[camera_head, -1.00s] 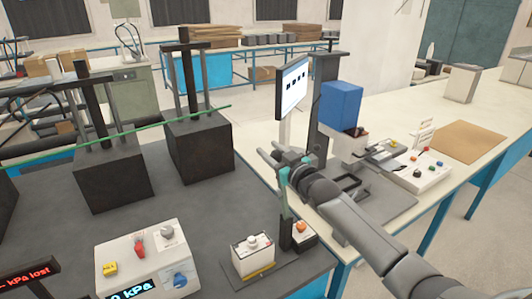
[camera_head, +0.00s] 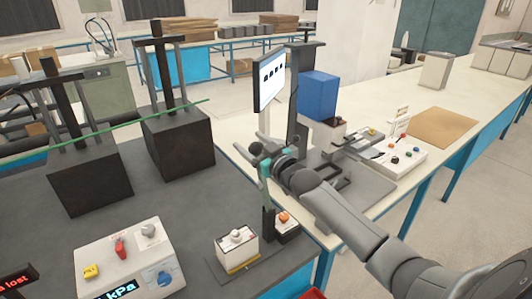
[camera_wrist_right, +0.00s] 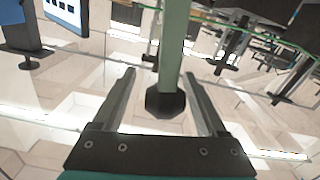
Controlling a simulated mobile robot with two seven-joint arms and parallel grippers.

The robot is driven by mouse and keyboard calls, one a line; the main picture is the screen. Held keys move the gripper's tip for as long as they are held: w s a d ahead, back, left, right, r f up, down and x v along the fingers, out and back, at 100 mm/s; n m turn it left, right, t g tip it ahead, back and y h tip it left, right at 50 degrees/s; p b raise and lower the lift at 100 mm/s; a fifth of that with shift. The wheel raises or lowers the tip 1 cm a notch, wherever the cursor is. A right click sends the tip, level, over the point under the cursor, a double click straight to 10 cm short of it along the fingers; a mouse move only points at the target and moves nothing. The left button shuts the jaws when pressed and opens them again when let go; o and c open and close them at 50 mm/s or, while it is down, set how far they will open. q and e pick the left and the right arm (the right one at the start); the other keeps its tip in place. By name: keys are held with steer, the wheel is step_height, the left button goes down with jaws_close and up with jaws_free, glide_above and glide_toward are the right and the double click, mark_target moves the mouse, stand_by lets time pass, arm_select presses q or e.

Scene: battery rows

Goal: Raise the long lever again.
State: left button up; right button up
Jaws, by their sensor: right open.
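The long lever (camera_head: 265,188) is a green bar standing nearly upright from a dark post (camera_head: 268,223) at the right edge of the grey table. In the right wrist view the lever (camera_wrist_right: 171,45) runs down to a dark faceted knob (camera_wrist_right: 165,101). My right gripper (camera_head: 259,153) is at the lever's upper end. In the wrist view its two fingers (camera_wrist_right: 160,75) are spread, one on each side of the lever and knob, with gaps visible. My left gripper is not in view.
Beside the post are a box with an orange knob (camera_head: 286,222) and a white box with a knob (camera_head: 237,247). A white control box (camera_head: 130,265) stands front left. Dark blocks (camera_head: 180,143) with frames and a green rod stand behind. A screen (camera_head: 268,78) rises behind my right gripper.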

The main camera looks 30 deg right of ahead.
steer(key=s, duration=1.5)
steer(key=shift+d+b, duration=0.25)
steer(key=shift+b, duration=0.2)
steer(key=shift+w, duration=0.1)
